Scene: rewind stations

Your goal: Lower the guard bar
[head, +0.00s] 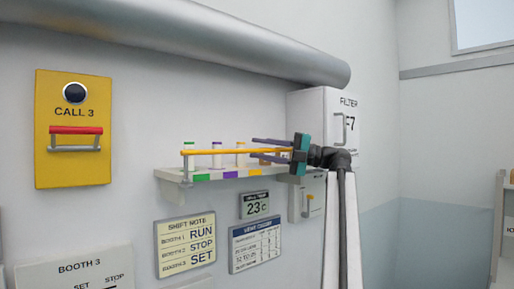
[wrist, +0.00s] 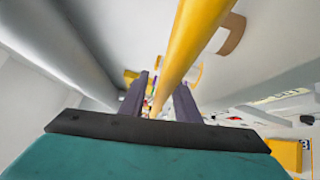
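The guard bar (head: 215,152) is a thin yellow-orange bar. It runs level above the front edge of the shelf (head: 172,176), on a grey post at its left end. My gripper (head: 252,148) reaches in from the right, with its two dark fingers pointing left along the bar, one above it and one below. In the wrist view the guard bar (wrist: 193,40) runs lengthwise into the gap between the fingers of my gripper (wrist: 160,90). The fingers stand apart, and I see no clear contact with the bar. The bar's right end is hidden by my gripper.
Several small capped bottles (head: 216,157) stand on the shelf behind the bar. A thick grey pipe (head: 200,45) runs above. The white filter box (head: 310,105) is close behind my gripper. A yellow call panel (head: 73,165) is at left; signs hang below the shelf.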

